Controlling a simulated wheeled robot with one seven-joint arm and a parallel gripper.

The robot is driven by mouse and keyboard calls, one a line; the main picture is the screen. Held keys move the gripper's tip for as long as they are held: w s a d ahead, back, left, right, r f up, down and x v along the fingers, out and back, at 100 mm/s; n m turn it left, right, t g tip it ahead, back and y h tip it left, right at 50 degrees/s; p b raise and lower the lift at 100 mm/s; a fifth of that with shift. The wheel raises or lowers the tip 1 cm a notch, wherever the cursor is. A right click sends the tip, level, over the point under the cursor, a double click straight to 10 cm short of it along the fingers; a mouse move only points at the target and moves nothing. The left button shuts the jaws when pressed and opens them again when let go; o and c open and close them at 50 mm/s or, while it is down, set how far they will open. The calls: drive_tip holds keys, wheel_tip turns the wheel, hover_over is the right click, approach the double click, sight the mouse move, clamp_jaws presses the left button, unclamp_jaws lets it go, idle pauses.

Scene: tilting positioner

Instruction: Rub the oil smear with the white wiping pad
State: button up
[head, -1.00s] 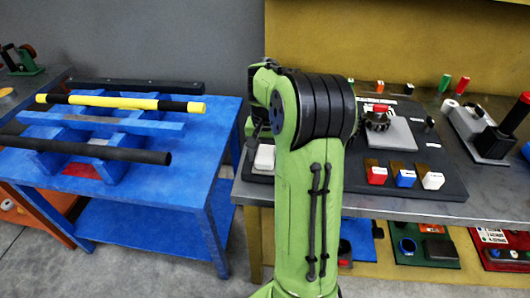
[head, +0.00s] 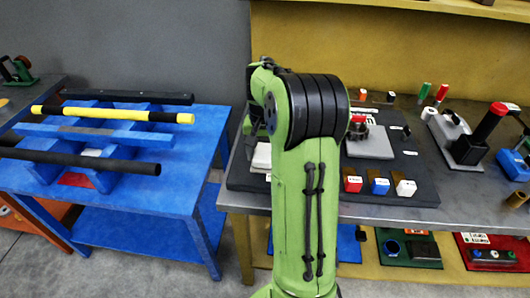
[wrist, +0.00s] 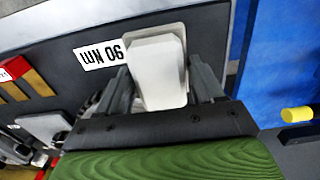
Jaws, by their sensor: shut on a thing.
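In the wrist view, my gripper (wrist: 160,84) is shut on a white block with bevelled edges, which looks like the white wiping pad (wrist: 157,62). One dark finger is on each side of it. The pad is over a dark board beside a "90 Nm" label. In the head view, a white piece (head: 262,157), probably the same pad, shows at the left end of the dark board, partly behind my arm. My gripper is mostly hidden there by the green arm. I cannot make out the oil smear in either view.
The dark board (head: 415,188) lies on a grey bench and carries a gear on a grey plate (head: 370,145) and red, blue and white blocks. At left, a blue table (head: 150,190) bears a rack with black and yellow bars. A gap separates table and bench.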

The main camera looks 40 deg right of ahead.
drive_tip(key=shift+r+p, duration=1.05)
drive_tip(key=shift+r, duration=0.4)
